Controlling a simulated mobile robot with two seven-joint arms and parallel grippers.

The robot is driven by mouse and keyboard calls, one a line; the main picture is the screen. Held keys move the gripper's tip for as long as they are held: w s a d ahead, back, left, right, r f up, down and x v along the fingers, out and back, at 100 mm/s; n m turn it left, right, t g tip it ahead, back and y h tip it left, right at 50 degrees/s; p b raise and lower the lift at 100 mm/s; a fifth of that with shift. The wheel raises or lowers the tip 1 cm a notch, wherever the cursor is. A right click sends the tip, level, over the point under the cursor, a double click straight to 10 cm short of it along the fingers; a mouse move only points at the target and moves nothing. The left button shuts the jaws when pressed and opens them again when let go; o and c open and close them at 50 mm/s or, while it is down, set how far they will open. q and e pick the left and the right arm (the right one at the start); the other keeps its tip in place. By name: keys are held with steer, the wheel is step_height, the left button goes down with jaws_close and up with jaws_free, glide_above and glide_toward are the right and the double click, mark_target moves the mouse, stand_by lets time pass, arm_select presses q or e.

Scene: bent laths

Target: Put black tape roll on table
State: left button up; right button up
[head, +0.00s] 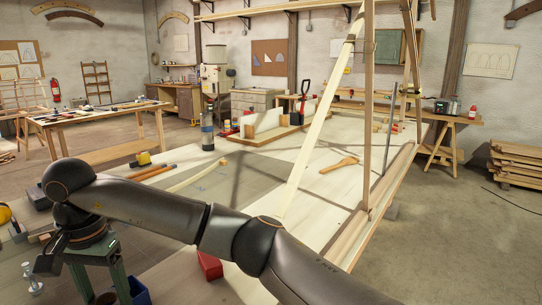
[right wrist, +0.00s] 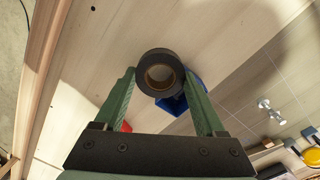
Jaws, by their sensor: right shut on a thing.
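The black tape roll (right wrist: 160,56) is a short black ring with a tan core. In the right wrist view it sits between the two green fingertips of my right gripper (right wrist: 160,73), which is shut on it. In the head view my right arm reaches from the lower right across to the left, and its gripper (head: 106,285) points down at the lower left. The pale wooden table (head: 320,190) lies below and beyond the arm. My left gripper is not in view.
A blue container (right wrist: 197,91) lies below the roll and shows beside my gripper in the head view (head: 138,292). A red block (head: 209,265) is close to my arm. A long bent lath (head: 315,130) and upright posts stand over the table.

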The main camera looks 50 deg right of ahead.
steer(key=shift+w, duration=0.25)
steer(key=s+d+f, duration=0.1)
steer(key=d+f, duration=0.2)
steer(key=d, duration=0.1)
steer(key=s+d+f, duration=0.1)
steer(key=d+f, duration=0.1)
steer(key=d, duration=0.2)
steer(key=s+d+f+p, duration=0.1)
steer(key=d+f, duration=0.2)
steer(key=d, duration=0.1)
steer(key=shift+s+d+f, duration=0.2)
steer(key=shift+d+f, duration=0.1)
steer(key=shift+d, duration=0.05)
steer(key=f, duration=0.1)
steer(key=d+f, duration=0.1)
steer(key=f, duration=0.1)
steer(key=shift+s+f+p, duration=0.15)
steer(key=shift+f+p, duration=0.1)
steer(key=shift+p, duration=0.1)
steer(key=shift+f, duration=0.4)
steer(key=shift+f, duration=0.15)
steer(key=o, duration=1.3)
